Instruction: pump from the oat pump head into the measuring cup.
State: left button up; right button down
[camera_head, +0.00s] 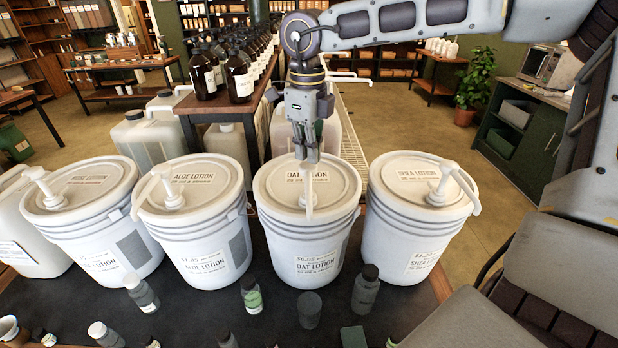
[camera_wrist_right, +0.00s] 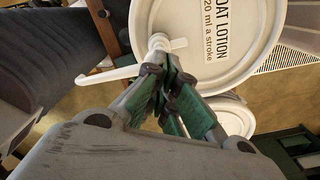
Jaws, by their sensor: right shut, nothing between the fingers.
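The white oat lotion bucket (camera_head: 312,235) stands in the row of buckets, with its lid on. The white oat pump head (camera_head: 309,195) has its spout pointing toward me over the front rim; it also shows in the right wrist view (camera_wrist_right: 110,75). My right gripper (camera_head: 307,157) is shut and empty, directly above the pump head and partly hiding it. In the wrist view its fingertips (camera_wrist_right: 163,68) are close to the pump's top; I cannot tell whether they touch. A grey translucent cup (camera_head: 309,310), apparently the measuring cup, stands upright in front of the oat bucket, below the spout. My left gripper is not in view.
An aloe bucket (camera_head: 205,225) stands left of the oat one and a shea bucket (camera_head: 408,225) right of it, both with pumps. Small bottles flank the cup, a green-labelled one (camera_head: 252,297) and a dark-capped one (camera_head: 365,290). Dark bottles (camera_head: 203,75) stand behind.

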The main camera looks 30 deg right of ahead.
aim_at(308, 165)
jog(key=shift+f+b, duration=0.55)
jog(key=shift+f, duration=0.4)
jog(key=shift+f+b, duration=1.6)
jog(key=shift+f, duration=0.3)
jog(key=shift+r, duration=0.15)
jog(key=shift+r+p, duration=1.65)
jog(key=shift+r, duration=0.95)
jog(key=shift+r+p, duration=1.6)
jog(key=shift+r, duration=0.9)
